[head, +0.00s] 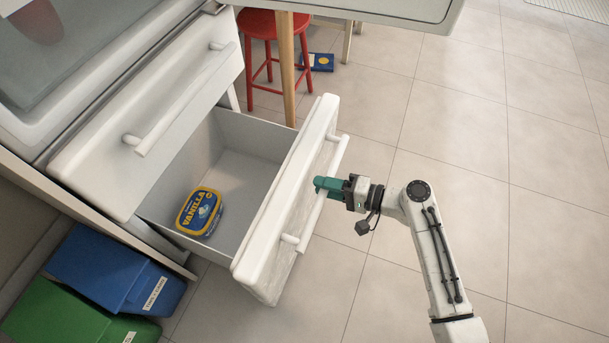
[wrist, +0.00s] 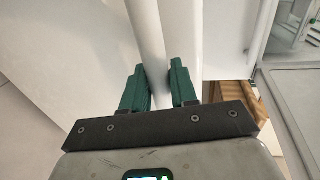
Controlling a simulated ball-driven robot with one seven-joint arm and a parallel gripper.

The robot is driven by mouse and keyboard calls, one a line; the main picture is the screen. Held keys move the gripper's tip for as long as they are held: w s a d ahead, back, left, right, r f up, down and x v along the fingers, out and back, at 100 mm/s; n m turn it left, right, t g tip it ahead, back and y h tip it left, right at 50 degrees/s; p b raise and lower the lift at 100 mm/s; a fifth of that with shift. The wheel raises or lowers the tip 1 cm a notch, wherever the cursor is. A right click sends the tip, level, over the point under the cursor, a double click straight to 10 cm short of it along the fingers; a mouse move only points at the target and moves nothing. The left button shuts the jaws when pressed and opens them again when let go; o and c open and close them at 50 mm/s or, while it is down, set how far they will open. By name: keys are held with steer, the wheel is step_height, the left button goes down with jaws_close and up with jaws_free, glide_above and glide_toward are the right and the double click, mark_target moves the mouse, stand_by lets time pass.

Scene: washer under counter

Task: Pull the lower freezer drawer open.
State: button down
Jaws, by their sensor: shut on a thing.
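The lower freezer drawer (head: 290,215) is pulled well out, and its grey inside shows in the head view. A yellow and blue vanilla tub (head: 200,212) lies in it. The drawer's white bar handle (head: 314,208) runs along its front. My gripper (head: 322,186) is shut on this handle near its middle. In the wrist view the green fingers of my gripper (wrist: 160,88) stand on both sides of the white handle bar (wrist: 146,40). The upper drawer (head: 150,110) is shut, with its own bar handle (head: 185,98).
A blue bin (head: 115,268) and a green bin (head: 60,315) stand at the lower left. A red stool (head: 270,45) and a wooden leg (head: 287,70) are behind the drawer. A blue item (head: 318,62) lies on the floor. The tiled floor at the right is clear.

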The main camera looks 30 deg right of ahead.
steer(key=shift+f+v, duration=0.2)
steer(key=shift+v, duration=0.95)
steer(key=shift+f+v, duration=0.25)
steer(key=shift+v, duration=0.9)
steer(key=shift+d, duration=0.1)
steer(key=c, duration=1)
jaws_free()
steer(key=p+v, duration=0.3)
steer(key=v, duration=0.7)
steer(key=shift+s+d, duration=0.2)
steer(key=shift+s, duration=0.1)
steer(key=shift+r, duration=0.1)
